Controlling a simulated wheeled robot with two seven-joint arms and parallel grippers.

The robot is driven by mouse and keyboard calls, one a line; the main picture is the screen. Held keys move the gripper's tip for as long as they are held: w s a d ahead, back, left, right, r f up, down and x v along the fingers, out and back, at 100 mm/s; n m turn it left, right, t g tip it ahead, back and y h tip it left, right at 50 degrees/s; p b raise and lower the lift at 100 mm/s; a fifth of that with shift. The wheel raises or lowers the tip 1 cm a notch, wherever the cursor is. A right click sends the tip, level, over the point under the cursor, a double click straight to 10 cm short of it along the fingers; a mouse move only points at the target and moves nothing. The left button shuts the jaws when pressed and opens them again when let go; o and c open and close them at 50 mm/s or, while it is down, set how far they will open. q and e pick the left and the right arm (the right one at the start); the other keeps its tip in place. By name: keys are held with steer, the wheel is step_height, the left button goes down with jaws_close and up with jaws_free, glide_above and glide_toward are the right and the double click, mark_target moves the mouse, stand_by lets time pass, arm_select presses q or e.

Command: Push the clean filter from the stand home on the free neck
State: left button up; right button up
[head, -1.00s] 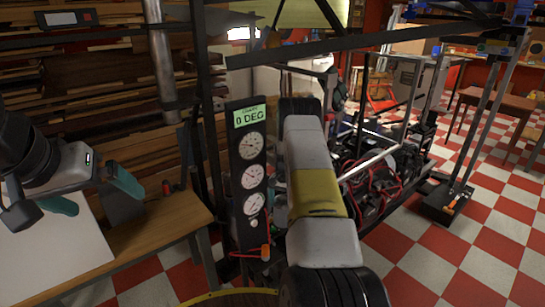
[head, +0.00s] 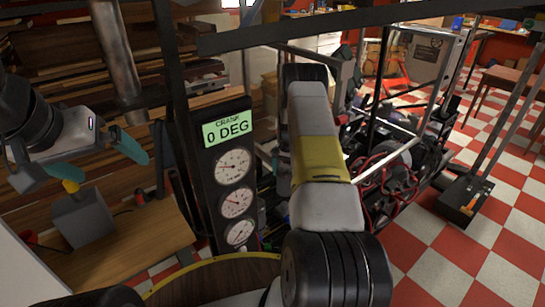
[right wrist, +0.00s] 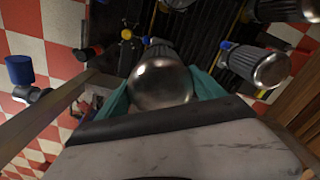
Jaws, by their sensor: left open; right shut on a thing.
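My right gripper (right wrist: 163,78) is shut on a shiny, round-ended metal canister (right wrist: 162,88), seen end-on between its teal fingers; I take it for the filter. A dark ribbed part shows just beyond it. I cannot tell whether it touches a neck. A similar canister (right wrist: 270,66) with a blue collar (right wrist: 225,54) is to its right, apart from it. Another metal canister (right wrist: 285,10) is cut off at the top. The free neck cannot be made out. My left gripper (head: 105,164) is open and empty above the wooden table. My right gripper is hidden in the head view.
A grey block (head: 82,220) stands on the wooden table (head: 150,240) below my left gripper. A gauge panel (head: 230,175) reading "CRANK 0 DEG" stands at centre left. A blue cylinder (right wrist: 19,69) is at the far left. Dark slats (right wrist: 195,38) lie behind the canisters.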

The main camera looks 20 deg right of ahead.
mark_target(285, 189)
steer(key=shift+s, duration=0.1)
steer(key=shift+a+f, duration=0.1)
steer(key=shift+f, duration=4.75)
steer(key=o, duration=1.3)
steer(key=shift+o, duration=0.2)
step_height(285, 189, up, 8)
steer(key=shift+f, duration=0.2)
steer(key=shift+s+r, duration=0.1)
